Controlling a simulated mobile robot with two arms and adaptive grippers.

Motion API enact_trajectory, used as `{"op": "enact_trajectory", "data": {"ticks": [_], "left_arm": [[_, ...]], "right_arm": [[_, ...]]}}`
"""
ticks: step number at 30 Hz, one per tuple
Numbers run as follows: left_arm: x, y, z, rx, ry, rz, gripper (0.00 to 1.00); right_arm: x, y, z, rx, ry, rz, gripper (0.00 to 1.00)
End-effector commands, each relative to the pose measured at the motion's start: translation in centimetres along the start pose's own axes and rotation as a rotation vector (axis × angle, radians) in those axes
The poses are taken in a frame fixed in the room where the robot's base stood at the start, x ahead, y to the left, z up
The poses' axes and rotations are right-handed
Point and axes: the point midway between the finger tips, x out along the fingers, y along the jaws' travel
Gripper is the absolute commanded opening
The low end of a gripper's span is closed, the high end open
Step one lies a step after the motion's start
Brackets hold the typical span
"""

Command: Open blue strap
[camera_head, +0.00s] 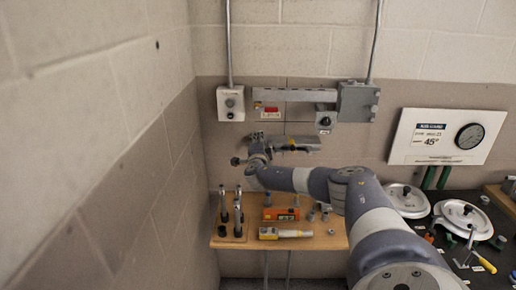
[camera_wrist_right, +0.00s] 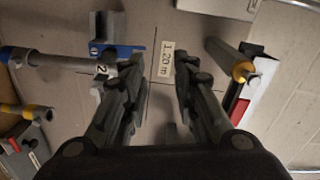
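The blue strap (camera_wrist_right: 118,50) shows in the right wrist view as a blue band at a grey bracket on the wall, left of the fingers. A grey pipe marked "2" (camera_wrist_right: 70,64) runs in to it from the left. My right gripper (camera_wrist_right: 160,76) is open and empty, its two dark fingers apart. Its left finger lies close beside the strap and overlaps its lower edge; I cannot tell whether they touch. In the head view my right arm reaches to the back wall, and the strap is too small to make out. My left gripper is not in view.
A "1.20 m" label (camera_wrist_right: 166,58) is on the wall between the fingers. A second pipe with a yellow ring (camera_wrist_right: 243,71) is at right. Below the arm, a wooden shelf (camera_head: 335,242) holds tools. A dark table with white lids (camera_head: 408,202) stands right.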

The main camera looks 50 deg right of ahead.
Motion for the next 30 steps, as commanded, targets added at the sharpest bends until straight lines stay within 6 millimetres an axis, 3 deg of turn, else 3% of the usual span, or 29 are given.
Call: {"op": "enact_trajectory", "data": {"ticks": [4,12,30], "left_arm": [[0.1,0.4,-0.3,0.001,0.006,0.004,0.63],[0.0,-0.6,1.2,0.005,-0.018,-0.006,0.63],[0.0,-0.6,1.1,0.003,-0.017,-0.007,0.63]], "right_arm": [[-1.1,0.2,0.0,0.0,-0.001,0.001,0.27],[-3.0,0.2,0.1,-0.001,-0.001,0.002,0.27],[-6.5,0.3,0.1,0.0,0.0,0.002,0.27]]}}
